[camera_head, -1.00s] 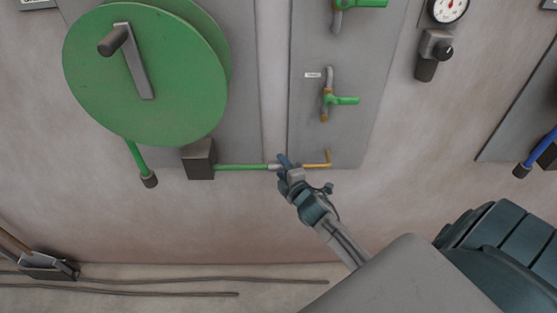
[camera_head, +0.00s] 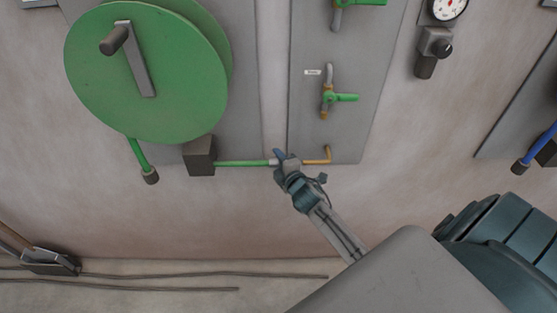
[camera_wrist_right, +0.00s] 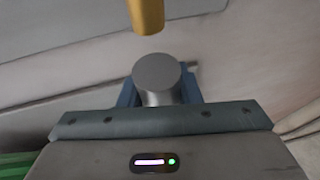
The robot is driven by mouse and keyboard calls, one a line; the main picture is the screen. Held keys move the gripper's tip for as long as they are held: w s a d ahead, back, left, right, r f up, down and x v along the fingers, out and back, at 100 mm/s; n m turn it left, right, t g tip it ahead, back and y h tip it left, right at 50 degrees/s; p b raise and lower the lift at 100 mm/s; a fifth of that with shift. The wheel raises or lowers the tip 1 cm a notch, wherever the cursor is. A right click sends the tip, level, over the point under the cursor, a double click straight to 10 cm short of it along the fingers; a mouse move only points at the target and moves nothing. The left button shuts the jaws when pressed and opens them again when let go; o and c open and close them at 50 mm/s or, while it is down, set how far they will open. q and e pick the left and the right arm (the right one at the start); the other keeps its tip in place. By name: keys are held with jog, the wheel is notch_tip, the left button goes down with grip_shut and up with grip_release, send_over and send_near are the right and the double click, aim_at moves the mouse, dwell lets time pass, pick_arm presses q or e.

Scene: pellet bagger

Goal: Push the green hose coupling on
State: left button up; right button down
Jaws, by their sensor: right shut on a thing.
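The green hose (camera_head: 240,164) runs level from a dark block under the reel to a grey coupling (camera_head: 273,163) at its end. My right gripper (camera_head: 281,161) is shut on this coupling. In the right wrist view the coupling (camera_wrist_right: 158,76) is a grey cylinder between the blue fingers, its round end facing the brass pipe. The brass pipe (camera_head: 318,161) bends out from the grey panel, right of the gripper. In the wrist view the pipe's end (camera_wrist_right: 146,15) appears apart from the coupling, with a visible gap. The fingers partly hide the coupling in the head view. My left gripper is out of view.
The large green reel (camera_head: 145,75) with a crank hangs above left. A green-handled valve (camera_head: 330,97) is on the panel (camera_head: 350,130) above the pipe. A short green hose end (camera_head: 149,174) hangs at left. The wall below is clear.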

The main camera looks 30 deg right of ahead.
jog(key=s+d, duration=0.1)
jog(key=d, duration=0.1)
jog(key=s+d+b, duration=0.1)
jog(key=d, duration=0.1)
jog(key=shift+s, duration=0.2)
jog(key=c, duration=1.3)
grip_release()
jog(key=shift+o, duration=1.2)
jog(key=shift+s+d, duration=0.15)
jog(key=shift+d, duration=0.05)
jog(key=shift+s+a, duration=0.1)
jog(key=shift+a, duration=0.05)
jog(key=b+v, duration=0.3)
jog(key=v, duration=0.7)
jog(key=shift+s+b, duration=0.3)
jog(key=shift+b, duration=0.1)
